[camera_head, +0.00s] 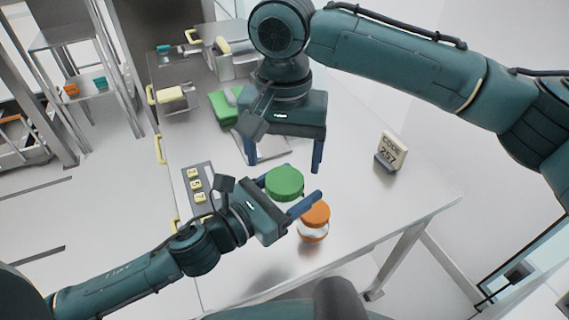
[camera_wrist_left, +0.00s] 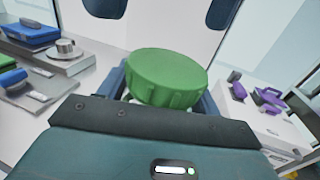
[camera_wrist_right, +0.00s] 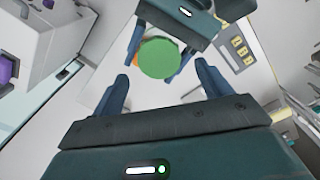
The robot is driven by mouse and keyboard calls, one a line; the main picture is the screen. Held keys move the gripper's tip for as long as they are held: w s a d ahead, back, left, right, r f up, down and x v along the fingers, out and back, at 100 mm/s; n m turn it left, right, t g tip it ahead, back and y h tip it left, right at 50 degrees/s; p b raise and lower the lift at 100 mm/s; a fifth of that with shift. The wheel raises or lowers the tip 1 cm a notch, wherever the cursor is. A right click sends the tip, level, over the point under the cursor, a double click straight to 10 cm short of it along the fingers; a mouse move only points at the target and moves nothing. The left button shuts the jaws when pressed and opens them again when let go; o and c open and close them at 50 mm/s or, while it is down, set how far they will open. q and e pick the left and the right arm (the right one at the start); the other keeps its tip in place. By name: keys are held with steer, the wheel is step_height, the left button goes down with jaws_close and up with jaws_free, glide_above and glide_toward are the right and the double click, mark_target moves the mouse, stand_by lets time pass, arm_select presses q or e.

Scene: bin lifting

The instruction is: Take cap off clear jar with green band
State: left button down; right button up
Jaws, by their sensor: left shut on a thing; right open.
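A wide green cap (camera_head: 285,181) sits between the fingers of my left gripper (camera_head: 291,188), above the table. The cap fills the middle of the left wrist view (camera_wrist_left: 166,76). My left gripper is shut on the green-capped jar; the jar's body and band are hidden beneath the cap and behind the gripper. My right gripper (camera_head: 284,168) is open and empty, fingers pointing down, above the green cap. In the right wrist view the green cap (camera_wrist_right: 158,58) lies beyond and between the open right fingers, apart from them.
An orange-capped clear jar (camera_head: 313,222) stands on the table (camera_head: 400,215) close to my left gripper. A code sign (camera_head: 391,153) stands at the right. A panel with yellow buttons (camera_head: 197,186) lies at the left.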

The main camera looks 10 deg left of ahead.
mark_target(285, 179)
step_height(285, 179, up, 2)
steer(key=m, duration=0.3)
steer(key=shift+r+m, duration=0.1)
steer(key=shift+m, duration=0.3)
steer(key=r+m, duration=0.1)
steer(key=m, duration=0.1)
steer(key=shift+m, duration=0.3)
steer(key=shift+d+f, duration=0.1)
steer(key=shift+f, duration=3.75)
steer(key=shift+c, duration=0.4)
steer(key=c, duration=0.9)
steer(key=n, duration=0.6)
steer(key=o, duration=1.1)
steer(key=shift+c, duration=0.2)
